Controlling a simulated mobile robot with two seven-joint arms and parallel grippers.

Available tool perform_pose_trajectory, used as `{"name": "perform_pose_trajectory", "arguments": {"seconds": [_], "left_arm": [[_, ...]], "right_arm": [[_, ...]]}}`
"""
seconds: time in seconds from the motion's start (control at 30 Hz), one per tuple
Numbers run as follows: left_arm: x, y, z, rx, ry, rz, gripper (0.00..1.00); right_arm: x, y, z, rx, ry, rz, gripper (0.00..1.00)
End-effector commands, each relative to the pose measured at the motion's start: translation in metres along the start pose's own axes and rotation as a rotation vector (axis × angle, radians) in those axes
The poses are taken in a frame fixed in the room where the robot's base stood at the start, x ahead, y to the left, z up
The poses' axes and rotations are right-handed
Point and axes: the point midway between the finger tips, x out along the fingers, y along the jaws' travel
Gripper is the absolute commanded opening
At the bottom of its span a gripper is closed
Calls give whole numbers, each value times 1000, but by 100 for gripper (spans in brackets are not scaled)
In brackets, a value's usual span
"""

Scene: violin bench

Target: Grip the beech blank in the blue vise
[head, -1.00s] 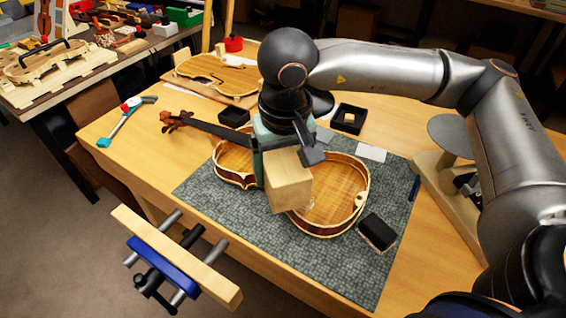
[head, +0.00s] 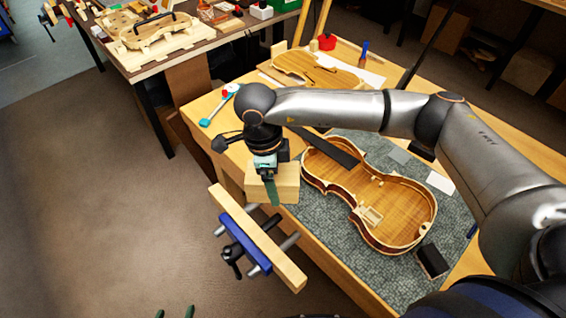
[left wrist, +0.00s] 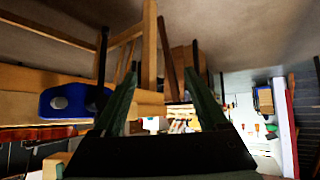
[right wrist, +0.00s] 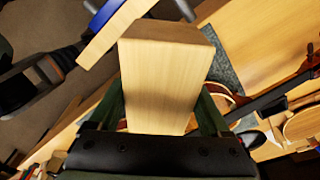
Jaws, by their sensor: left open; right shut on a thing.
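The beech blank (head: 286,186) is a pale block held by my right gripper (head: 266,178), shut around it. In the right wrist view the blank (right wrist: 162,85) fills the space between the green fingers. The blue vise (head: 243,243) is on the bench's front edge, with a long wooden front jaw (head: 268,246) standing out on rods. The blank is at the bench-edge side of that jaw; whether it is in the gap or above it I cannot tell. My left gripper (head: 175,312) shows only green tips at the bottom edge. It is open and empty in the left wrist view, near the vise's blue part (left wrist: 68,101).
An open violin body (head: 375,200) lies on the grey mat (head: 400,288), right of the blank. A dark block (head: 432,261) is at the mat's right end. A violin plate (head: 312,68) and a blue-ended tool (head: 212,115) lie farther back. The floor left is clear.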

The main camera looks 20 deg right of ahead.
Motion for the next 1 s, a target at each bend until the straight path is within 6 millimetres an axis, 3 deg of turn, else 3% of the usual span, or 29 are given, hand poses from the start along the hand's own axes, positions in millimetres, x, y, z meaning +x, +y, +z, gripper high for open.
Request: {"name": "perform_pose_trajectory", "arguments": {"seconds": [0.03,0.2,0.4,0.6,1.0], "left_arm": [[-10,0,-10,-1,0,-3,76],[-24,-3,-20,-4,-1,-12,76],[-33,-5,-27,-6,0,-19,76],[-35,-5,-28,-6,1,-21,76],[-34,-5,-26,-6,0,-21,76]], "right_arm": [[-5,2,2,97,1,16,0],[4,9,10,431,1,57,0],[14,15,15,694,0,87,0],[20,17,17,790,-3,96,0],[21,17,17,792,-2,97,0]]}}
